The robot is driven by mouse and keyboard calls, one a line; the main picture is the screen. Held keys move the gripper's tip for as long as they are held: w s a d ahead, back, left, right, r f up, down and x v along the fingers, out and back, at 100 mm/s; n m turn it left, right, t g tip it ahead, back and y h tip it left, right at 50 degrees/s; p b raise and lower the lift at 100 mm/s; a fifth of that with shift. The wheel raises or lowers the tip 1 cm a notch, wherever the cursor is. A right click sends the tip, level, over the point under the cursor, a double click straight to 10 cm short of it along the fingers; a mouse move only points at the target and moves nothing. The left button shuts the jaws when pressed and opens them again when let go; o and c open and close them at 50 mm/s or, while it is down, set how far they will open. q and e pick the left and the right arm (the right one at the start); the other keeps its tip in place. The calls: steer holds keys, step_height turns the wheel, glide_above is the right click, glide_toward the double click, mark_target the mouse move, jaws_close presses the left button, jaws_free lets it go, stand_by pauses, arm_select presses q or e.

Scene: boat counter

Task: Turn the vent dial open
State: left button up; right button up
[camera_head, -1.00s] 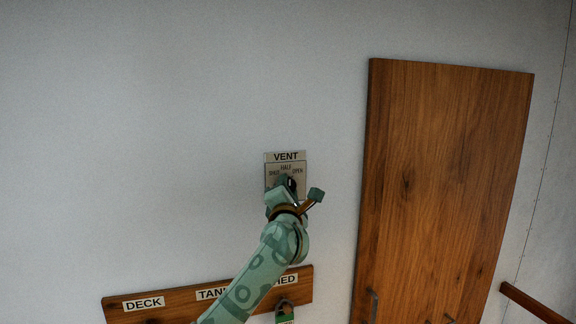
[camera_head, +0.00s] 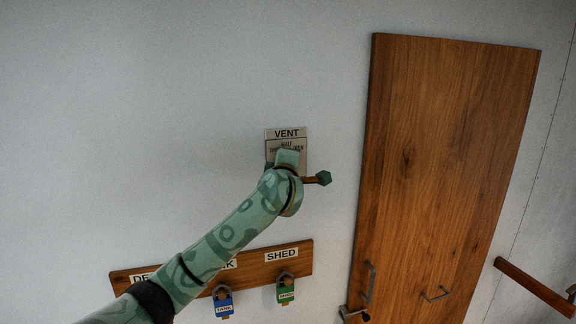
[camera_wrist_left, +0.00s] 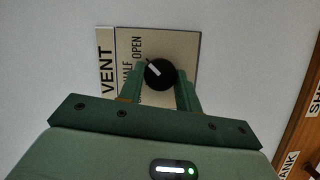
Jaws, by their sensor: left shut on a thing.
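The vent dial is a round black knob (camera_wrist_left: 161,75) with a white pointer mark, on a beige plate (camera_wrist_left: 183,45) lettered VENT, HALF and OPEN. In the left wrist view the plate appears turned on its side, and the pointer aims up-left, between HALF and OPEN. My left gripper (camera_wrist_left: 160,88) is shut on the dial, one green finger on each side. In the head view my left gripper (camera_head: 286,160) covers the dial and the lower plate; the VENT label (camera_head: 286,133) shows above it. My right gripper is not in view.
A wooden door (camera_head: 445,170) with metal handles stands to the right. A wooden rail (camera_head: 535,288) is at lower right. The wall around the plate is bare.

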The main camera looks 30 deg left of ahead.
arm_select(q)
steer(key=shift+f, duration=0.1)
stand_by(0.3)
steer(key=o, duration=1)
steer(key=shift+d, duration=0.1)
steer(key=b+v, duration=0.2)
steer(key=v, duration=1.4)
steer(key=shift+d, duration=0.1)
